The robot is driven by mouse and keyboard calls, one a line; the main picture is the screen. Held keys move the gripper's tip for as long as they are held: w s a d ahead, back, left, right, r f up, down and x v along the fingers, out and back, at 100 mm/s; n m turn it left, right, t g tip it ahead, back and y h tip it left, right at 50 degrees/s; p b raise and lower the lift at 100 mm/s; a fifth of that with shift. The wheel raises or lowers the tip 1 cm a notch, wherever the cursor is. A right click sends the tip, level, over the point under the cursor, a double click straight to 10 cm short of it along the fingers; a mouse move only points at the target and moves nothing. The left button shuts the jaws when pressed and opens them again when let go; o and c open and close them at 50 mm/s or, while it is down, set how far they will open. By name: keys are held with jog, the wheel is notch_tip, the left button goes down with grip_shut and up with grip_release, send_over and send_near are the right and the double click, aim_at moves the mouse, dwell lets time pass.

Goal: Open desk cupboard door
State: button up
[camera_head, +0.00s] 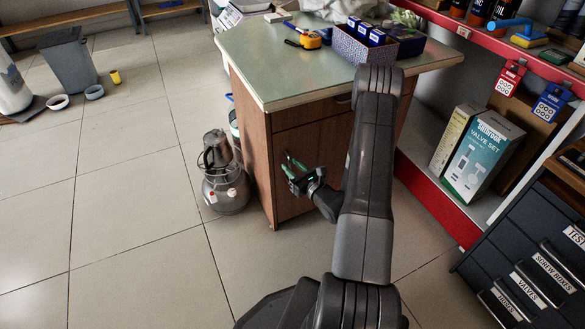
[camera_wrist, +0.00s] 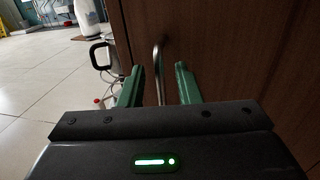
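The desk (camera_head: 255,125) is brown wood with a pale green top. Its cupboard door (camera_head: 322,140) faces me and looks shut in the head view, with part of it hidden behind my arm. In the wrist view the door (camera_wrist: 245,60) fills the right side, and a curved metal handle (camera_wrist: 159,70) stands upright on it. My gripper (camera_head: 290,165) is at the door's left part. In the wrist view its green fingers (camera_wrist: 160,88) are apart, with the handle showing between them. I cannot tell whether they touch it.
A grey metal canister (camera_head: 224,175) stands on the floor left of the desk. A red-edged shelf with a valve set box (camera_head: 480,150) is to the right, and dark labelled drawers (camera_head: 530,260) are at lower right. The tiled floor left of the desk is mostly clear.

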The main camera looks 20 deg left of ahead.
jog(key=shift+w+a, duration=0.1)
jog(key=shift+a, duration=0.1)
grip_shut()
jog(key=shift+d, duration=0.15)
